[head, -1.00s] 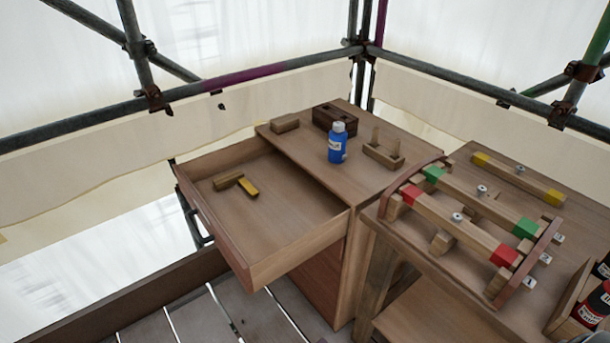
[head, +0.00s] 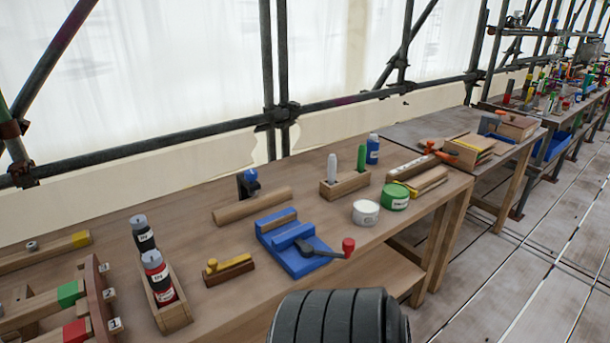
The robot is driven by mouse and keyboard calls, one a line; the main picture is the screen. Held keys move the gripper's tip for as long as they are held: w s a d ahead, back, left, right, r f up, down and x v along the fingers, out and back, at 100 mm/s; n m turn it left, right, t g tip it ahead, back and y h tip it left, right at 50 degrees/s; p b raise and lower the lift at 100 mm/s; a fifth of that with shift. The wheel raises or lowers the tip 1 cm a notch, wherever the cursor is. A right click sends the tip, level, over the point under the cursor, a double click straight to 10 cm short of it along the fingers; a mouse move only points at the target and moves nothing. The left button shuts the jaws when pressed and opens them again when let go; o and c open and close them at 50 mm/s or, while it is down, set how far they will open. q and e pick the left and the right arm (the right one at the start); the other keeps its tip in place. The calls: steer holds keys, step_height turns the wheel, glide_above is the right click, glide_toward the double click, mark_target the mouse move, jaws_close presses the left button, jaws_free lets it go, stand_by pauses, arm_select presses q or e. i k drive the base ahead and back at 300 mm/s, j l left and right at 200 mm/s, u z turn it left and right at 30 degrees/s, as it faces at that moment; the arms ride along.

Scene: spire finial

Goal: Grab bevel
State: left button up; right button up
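I cannot pick out the bevel for certain in the head view. A small brown wooden tool with a yellow top piece (head: 228,270) lies on the workbench (head: 200,240), left of a blue vise (head: 292,245); I cannot tell what tool it is. Neither of my grippers is in view. A dark ribbed part, probably of my own arm, shows at the bottom centre and hides a little of the bench front.
A wooden holder with red and black bottles (head: 168,300) stands left. A wooden cylinder (head: 252,205), a block with upright tubes (head: 345,185), a white tub (head: 365,213) and a green tub (head: 395,197) are on the bench. The floor at right (head: 500,270) is clear.

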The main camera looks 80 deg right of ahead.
mark_target(223, 276)
steer(key=z, duration=1.85)
steer(key=l+u, duration=0.1)
steer(key=l, duration=0.15)
